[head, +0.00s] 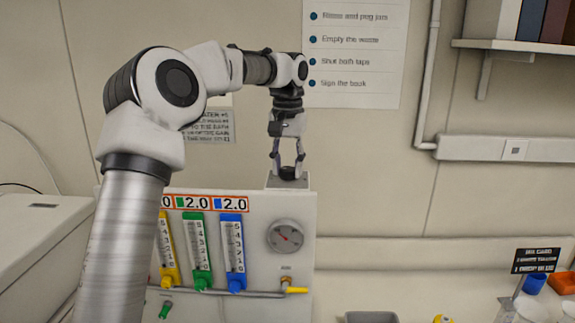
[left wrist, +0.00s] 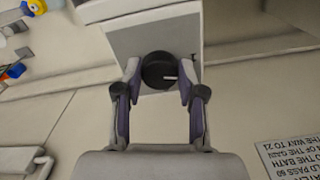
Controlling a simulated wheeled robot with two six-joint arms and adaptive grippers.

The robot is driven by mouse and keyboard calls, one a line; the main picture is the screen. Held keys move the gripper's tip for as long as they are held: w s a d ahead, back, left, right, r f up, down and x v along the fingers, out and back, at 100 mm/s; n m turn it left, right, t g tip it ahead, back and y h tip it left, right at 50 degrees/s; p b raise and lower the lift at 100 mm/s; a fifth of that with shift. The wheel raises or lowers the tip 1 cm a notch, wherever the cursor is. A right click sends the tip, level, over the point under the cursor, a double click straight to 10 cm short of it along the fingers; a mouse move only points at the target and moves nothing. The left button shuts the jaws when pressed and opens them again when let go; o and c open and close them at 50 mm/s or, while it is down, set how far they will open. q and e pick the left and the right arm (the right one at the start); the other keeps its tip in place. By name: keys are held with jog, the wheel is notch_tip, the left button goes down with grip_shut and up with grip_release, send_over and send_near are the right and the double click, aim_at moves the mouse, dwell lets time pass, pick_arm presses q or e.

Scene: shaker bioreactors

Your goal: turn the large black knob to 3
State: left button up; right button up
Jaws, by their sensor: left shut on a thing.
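The large black knob (left wrist: 155,70) sits on a small light plate on top of the gas panel (head: 255,205). In the left wrist view it is between the two fingers, and its white pointer mark points to the right of the picture. No numbers can be read around it. My left gripper (head: 288,172) points straight down over the knob, shut on it from both sides. It also shows in the left wrist view (left wrist: 158,78). My right gripper is not in view.
The panel front carries yellow, green (head: 197,250) and blue (head: 233,250) flow tubes, a round gauge (head: 286,237) and a yellow-handled tap (head: 293,290). A wall notice (head: 355,50) is behind the arm. Cups and a black sign (head: 536,260) stand at right.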

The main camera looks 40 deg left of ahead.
pick_arm(q)
jog(key=m, duration=0.4)
jog(key=shift+f+m, duration=0.1)
jog(key=shift+m, duration=0.2)
jog(key=m, duration=0.3)
jog(key=shift+m, duration=0.3)
jog(key=m, duration=0.4)
jog(key=shift+a+m, duration=0.1)
jog(key=shift+m, duration=0.2)
jog(key=m, duration=0.3)
jog(key=shift+f+m, duration=0.15)
jog(key=shift+m, duration=0.15)
jog(key=m, duration=1.2)
jog(key=shift+m, duration=0.3)
jog(key=m, duration=0.4)
